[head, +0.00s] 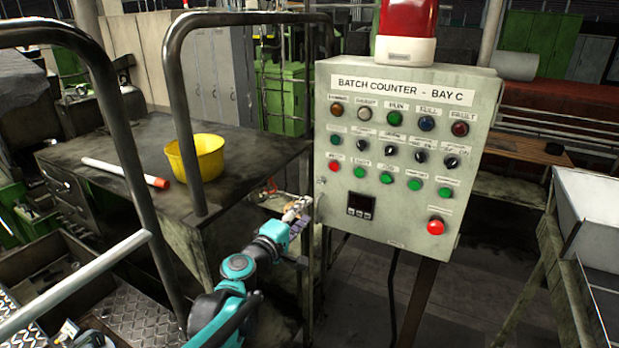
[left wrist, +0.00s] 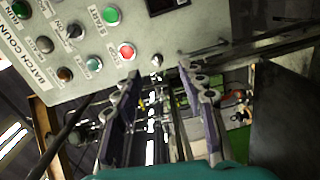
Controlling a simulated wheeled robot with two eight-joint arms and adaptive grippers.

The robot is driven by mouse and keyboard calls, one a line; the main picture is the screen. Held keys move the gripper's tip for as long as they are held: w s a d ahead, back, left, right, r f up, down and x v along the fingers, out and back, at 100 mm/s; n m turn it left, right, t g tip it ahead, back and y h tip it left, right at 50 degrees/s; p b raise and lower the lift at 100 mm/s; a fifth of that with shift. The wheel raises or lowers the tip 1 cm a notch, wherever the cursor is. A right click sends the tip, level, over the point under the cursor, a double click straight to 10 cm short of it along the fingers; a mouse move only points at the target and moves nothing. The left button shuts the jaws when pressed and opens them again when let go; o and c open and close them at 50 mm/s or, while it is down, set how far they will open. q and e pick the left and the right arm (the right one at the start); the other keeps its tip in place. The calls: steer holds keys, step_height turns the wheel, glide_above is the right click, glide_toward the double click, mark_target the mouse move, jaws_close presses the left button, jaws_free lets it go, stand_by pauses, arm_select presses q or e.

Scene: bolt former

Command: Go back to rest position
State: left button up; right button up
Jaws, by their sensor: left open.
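My left arm reaches up from the bottom of the head view. Its gripper (head: 298,210) is beside the lower left edge of the grey batch counter panel (head: 400,222). In the left wrist view the two fingers of my left gripper (left wrist: 160,92) stand apart with nothing between them. The panel (left wrist: 165,35) fills the upper left of that view, just beyond the fingertips. I cannot tell whether the fingers touch the panel's edge. My right gripper is in neither view.
A dark workbench (head: 100,160) holds a yellow bucket (head: 197,158) and a white tube (head: 120,172) with an orange end. Bent metal rails (head: 185,130) stand in front of the bench. A red beacon (head: 407,22) tops the panel. A metal hopper (head: 590,215) is at right.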

arm_select(q)
steer(key=s+a+f+m+g+y+b, duration=0.2)
steer(key=s+f+m+g+b, duration=0.45)
steer(key=s+f, duration=0.95)
steer(key=s+a+f+m+g+y+b, duration=0.2)
steer(key=s+a+f+m+y+b, duration=0.3)
steer(key=s+a+f, duration=0.6)
steer(key=s+f+y+b, duration=0.1)
steer(key=s+f, duration=0.2)
steer(key=s, duration=0.1)
steer(key=shift+s+a+f, duration=0.2)
steer(key=shift+s, duration=0.05)
